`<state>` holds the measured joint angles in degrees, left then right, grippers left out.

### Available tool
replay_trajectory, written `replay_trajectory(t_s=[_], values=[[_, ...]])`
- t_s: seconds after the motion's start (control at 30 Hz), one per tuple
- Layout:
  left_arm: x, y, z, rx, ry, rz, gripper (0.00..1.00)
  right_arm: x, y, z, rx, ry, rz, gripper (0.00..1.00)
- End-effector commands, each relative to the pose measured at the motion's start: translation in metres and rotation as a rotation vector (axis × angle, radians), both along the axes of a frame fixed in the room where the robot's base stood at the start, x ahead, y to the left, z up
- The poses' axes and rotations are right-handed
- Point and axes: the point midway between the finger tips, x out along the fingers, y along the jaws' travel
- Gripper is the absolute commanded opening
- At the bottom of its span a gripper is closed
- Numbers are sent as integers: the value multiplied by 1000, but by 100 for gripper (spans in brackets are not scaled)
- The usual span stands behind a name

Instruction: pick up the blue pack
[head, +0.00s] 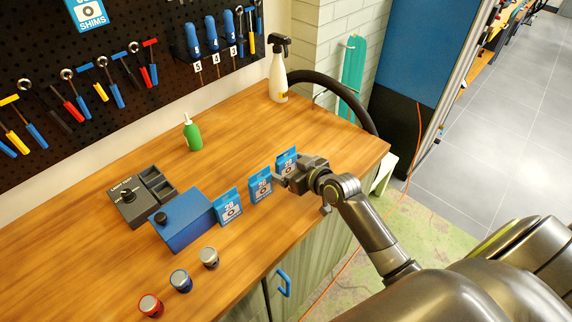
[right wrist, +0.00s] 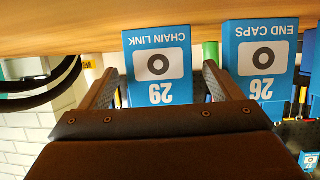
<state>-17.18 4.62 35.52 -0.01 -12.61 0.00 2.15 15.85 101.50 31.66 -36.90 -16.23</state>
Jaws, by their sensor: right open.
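Three blue packs with white labels stand upright in a row on the wooden workbench (head: 110,240): a left one (head: 228,207), a middle one (head: 260,187) and a right one (head: 286,160). My right gripper (head: 284,180) is open in front of the right pack and partly covers it. In the right wrist view, upside down, the pack marked 29 CHAIN LINK (right wrist: 158,66) shows between the open fingers (right wrist: 160,75), with gaps on both sides. The pack marked 26 END CAPS (right wrist: 262,60) is outside the right-hand finger. My left gripper is out of view.
A blue box (head: 185,222) and a dark control unit (head: 128,205) are left of the packs. Several round knobs or jars (head: 181,281) stand in front. A green bottle (head: 192,133) and a white spray bottle (head: 278,80) are behind. The bench's back right is mostly clear.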

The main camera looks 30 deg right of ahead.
Motion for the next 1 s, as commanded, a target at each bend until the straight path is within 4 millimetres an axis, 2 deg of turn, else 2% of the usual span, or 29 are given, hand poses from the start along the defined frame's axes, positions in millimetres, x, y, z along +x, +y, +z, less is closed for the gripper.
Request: replay_trajectory(t_s=[0.17,0.2,0.5,0.57,0.83,1.0], values=[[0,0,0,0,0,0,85,0,0,0,0,0,0,85],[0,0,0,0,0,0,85,0,0,0,0,0,0,83],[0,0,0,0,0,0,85,0,0,0,0,1,0,44],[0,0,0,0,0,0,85,0,0,0,0,0,0,37],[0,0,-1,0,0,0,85,0,0,4,-1,-2,1,37],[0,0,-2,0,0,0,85,0,0,27,-2,-6,2,37]])
